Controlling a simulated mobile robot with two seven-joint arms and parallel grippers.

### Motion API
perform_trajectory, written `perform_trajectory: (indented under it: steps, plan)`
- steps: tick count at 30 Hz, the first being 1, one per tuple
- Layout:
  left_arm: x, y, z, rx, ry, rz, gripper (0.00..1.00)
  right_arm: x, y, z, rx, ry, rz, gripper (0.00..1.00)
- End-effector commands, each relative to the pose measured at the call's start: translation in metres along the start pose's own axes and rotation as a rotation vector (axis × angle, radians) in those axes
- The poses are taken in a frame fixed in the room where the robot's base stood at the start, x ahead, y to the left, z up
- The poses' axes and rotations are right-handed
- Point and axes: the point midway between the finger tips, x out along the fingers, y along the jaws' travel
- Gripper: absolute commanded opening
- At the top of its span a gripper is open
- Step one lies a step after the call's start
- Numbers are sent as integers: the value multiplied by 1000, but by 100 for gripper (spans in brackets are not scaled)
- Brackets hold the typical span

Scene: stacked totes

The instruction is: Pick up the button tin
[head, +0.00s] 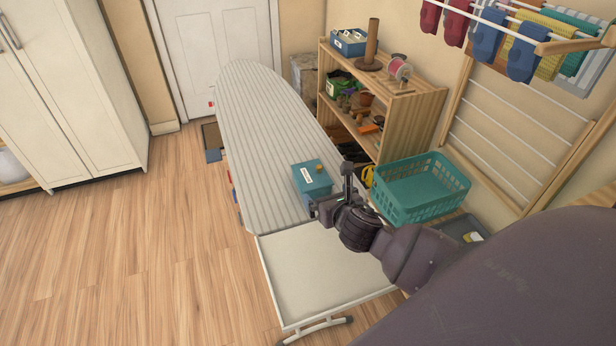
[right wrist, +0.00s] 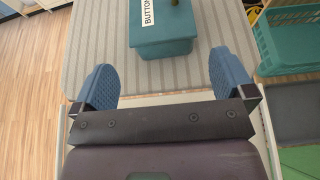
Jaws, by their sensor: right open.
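The button tin (head: 312,178) is a teal box with a knob on its lid and a white label. It sits on the striped ironing board (head: 255,115), near the board's close end. In the right wrist view the tin (right wrist: 163,42) lies ahead of my right gripper (right wrist: 163,82), its label reading "BUTTON" in part. The blue fingers are spread wide, one to each side of the tin's near edge, with nothing between them. In the head view my right gripper (head: 332,198) is at the tin's near right side. My left gripper is not in view.
A teal laundry basket (head: 420,188) stands to the right of the board. Behind it is a wooden shelf (head: 412,115) with a spool and a blue box (head: 348,42). A drying rack hangs at upper right. The wooden floor at left is clear.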

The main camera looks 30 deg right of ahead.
Motion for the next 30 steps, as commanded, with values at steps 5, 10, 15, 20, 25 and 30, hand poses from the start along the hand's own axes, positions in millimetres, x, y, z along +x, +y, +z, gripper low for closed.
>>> perform_trajectory:
  steps: [5,10,15,20,25,30]
  plan:
    - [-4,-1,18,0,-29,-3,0,28,1,-2,2,2,0,100]
    - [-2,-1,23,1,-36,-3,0,45,0,-1,1,1,0,100]
    - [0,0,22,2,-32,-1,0,54,0,-1,2,2,0,100]
    - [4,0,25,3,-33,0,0,75,-2,-3,3,2,-1,100]
    - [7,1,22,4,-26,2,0,95,-2,-2,2,1,0,100]
    - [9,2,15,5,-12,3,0,101,-2,-2,0,1,0,100]
